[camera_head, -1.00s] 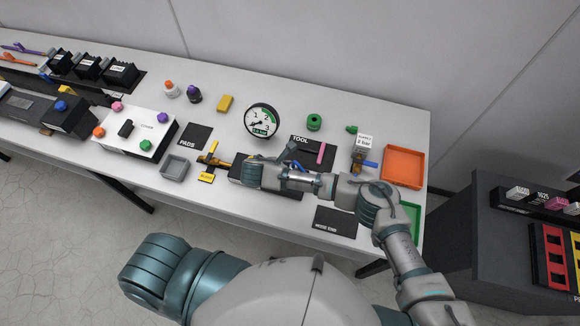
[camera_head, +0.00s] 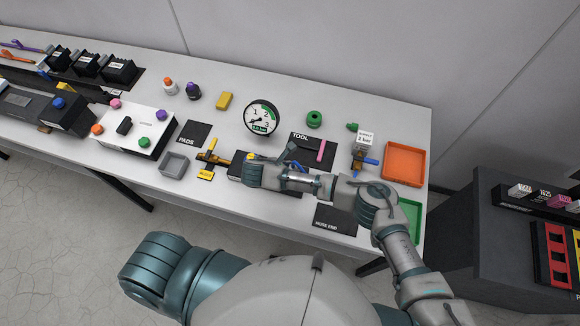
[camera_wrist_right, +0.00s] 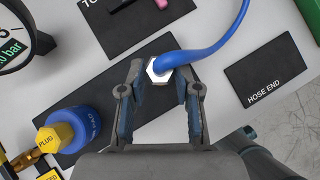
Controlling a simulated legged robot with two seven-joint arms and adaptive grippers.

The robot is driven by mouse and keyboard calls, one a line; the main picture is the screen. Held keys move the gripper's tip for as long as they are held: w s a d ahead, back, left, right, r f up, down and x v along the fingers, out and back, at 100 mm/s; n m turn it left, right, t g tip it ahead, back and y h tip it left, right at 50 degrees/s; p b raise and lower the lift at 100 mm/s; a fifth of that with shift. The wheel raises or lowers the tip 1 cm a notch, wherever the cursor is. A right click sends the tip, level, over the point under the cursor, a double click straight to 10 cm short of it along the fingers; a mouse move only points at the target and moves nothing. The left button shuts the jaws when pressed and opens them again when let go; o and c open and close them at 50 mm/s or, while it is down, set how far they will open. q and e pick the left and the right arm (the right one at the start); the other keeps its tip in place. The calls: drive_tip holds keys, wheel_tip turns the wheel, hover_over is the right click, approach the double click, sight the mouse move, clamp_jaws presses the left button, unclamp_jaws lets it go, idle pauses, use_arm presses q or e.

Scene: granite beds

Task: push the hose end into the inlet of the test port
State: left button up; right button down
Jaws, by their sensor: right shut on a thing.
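My right gripper (camera_wrist_right: 163,82) has its fingers on either side of a pale hexagonal metal hose end (camera_wrist_right: 159,69). A blue hose (camera_wrist_right: 212,50) runs from it up and right in the right wrist view. In the head view this gripper (camera_head: 250,176) is over the dark plate left of the tool pad, and the hose end is hidden. At lower left in the wrist view, a blue round part (camera_wrist_right: 72,125) carries a yellow hexagonal piece marked PLUG (camera_wrist_right: 53,139), apart from the fingers. I cannot make out the test port's inlet. My left gripper is out of view.
A gauge (camera_head: 261,118) stands behind the gripper. The black HOSE END pad (camera_head: 335,220) is empty. The supply block (camera_head: 364,140), orange tray (camera_head: 404,161) and green tray (camera_head: 411,212) are right.

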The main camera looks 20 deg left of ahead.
drive_tip(key=shift+f+b, duration=0.4)
drive_tip(key=shift+f, duration=0.4)
drive_tip(key=c, duration=0.7)
unclamp_jaws()
drive_tip(key=shift+c, duration=0.2)
drive_tip(key=shift+r, duration=0.1)
drive_tip(key=p+v, duration=0.4)
drive_tip(key=v, duration=0.1)
drive_tip(key=shift+s, duration=0.1)
